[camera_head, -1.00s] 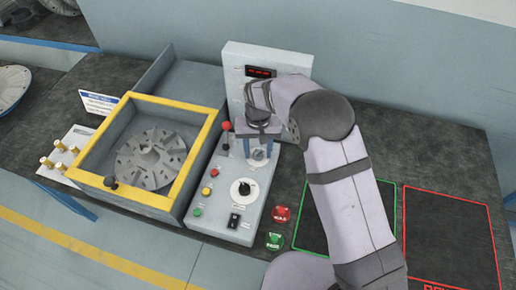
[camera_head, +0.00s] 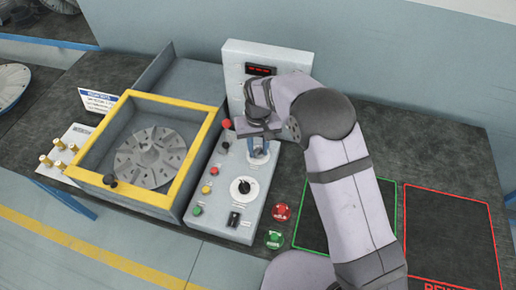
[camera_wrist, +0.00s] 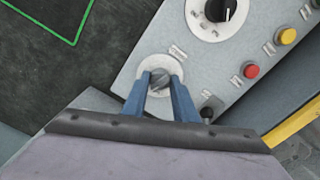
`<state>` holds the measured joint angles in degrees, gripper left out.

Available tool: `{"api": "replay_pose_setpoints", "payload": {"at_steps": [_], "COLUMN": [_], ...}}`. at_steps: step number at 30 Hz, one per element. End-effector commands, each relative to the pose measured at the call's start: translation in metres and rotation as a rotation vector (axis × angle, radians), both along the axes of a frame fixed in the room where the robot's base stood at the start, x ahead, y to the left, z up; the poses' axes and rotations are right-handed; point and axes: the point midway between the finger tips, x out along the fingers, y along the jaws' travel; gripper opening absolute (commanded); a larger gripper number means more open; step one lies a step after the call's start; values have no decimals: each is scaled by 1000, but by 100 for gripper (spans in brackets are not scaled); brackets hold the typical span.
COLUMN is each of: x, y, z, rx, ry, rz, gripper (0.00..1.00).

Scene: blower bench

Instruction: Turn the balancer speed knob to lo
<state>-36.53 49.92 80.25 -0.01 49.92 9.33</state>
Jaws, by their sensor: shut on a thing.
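A small grey knob (camera_wrist: 158,78) on a round pale dial (camera_wrist: 158,62) sits on the sloped control panel (camera_head: 222,220). My gripper (camera_wrist: 160,84) reaches down to it, with its two blue fingers shut on opposite sides of the knob. In the head view my gripper (camera_head: 259,150) stands over the same dial, which it partly hides. A second, larger black knob (camera_wrist: 221,9) on a white dial is nearer the panel's front; it also shows in the head view (camera_head: 244,187). The labels are too small to read, so I cannot tell the setting.
A red button (camera_head: 206,190), a yellow button (camera_head: 214,171), a green button (camera_head: 197,210) and a black switch (camera_head: 233,219) are on the panel. A display (camera_head: 261,70) stands behind. A yellow-framed box (camera_head: 188,167) holding a rotor (camera_head: 150,157) is at the left.

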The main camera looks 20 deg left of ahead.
Motion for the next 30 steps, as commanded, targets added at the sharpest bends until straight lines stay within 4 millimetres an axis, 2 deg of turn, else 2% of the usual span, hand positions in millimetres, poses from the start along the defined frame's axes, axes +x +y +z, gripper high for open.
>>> {"api": "replay_pose_setpoints", "payload": {"at_steps": [18,30], "x": [2,2], "y": [1,2], "z": [2,2], "rx": [3,3], "ry": [-5,-7], "rz": [523,699], "gripper": [3,3]}}
